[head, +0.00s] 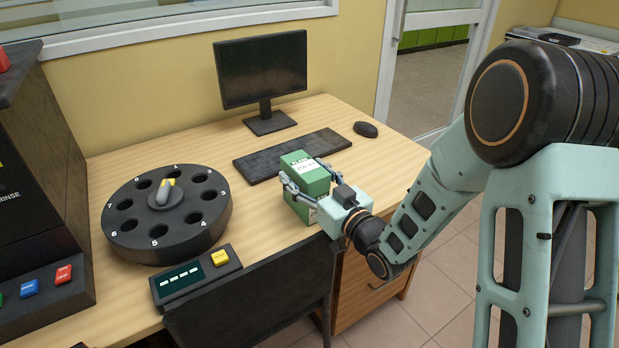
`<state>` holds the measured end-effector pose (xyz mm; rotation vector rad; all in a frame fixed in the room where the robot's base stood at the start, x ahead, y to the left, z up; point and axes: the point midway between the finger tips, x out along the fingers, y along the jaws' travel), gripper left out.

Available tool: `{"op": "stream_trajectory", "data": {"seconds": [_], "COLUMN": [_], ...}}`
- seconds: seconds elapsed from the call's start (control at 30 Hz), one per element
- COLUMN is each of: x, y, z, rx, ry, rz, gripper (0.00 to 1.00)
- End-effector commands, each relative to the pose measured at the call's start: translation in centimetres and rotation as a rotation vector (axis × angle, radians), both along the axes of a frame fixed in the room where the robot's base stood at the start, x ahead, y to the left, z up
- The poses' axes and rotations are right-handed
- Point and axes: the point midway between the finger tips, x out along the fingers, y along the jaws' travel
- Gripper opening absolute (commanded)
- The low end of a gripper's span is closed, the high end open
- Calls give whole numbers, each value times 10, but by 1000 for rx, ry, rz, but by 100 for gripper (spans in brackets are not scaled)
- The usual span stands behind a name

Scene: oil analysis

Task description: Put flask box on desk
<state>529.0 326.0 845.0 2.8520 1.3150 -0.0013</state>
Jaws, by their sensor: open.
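The flask box (306,173) is a green box with a white label on its top. It stands upright at the front part of the wooden desk (215,261), just in front of the keyboard. My gripper (299,192) reaches in from the right, with its fingers on either side of the box. The fingers are open around it; whether they touch its sides is hard to tell. The box's lower part is partly hidden by my gripper, and its base seems to rest on the desk top.
A black keyboard (292,156) lies right behind the box, with a mouse (366,129) and monitor (262,77) beyond. A numbered black carousel (167,213) and its control panel (194,277) stand to the left. A black chair (262,298) is at the desk's front edge.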

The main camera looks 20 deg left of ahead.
Motion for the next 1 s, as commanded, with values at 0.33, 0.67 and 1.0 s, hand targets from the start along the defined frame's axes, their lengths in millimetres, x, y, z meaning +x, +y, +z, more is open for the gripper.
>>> {"op": "stream_trajectory", "data": {"seconds": [0.33, 0.67, 1.0], "x": [-32, -60, -66], "y": [-40, -73, -81], "z": [1, 7, 6], "rx": [-2, -2, -3], "ry": [4, 6, 4], "rz": [-5, 3, 5], "gripper": [60, 60, 60]}}
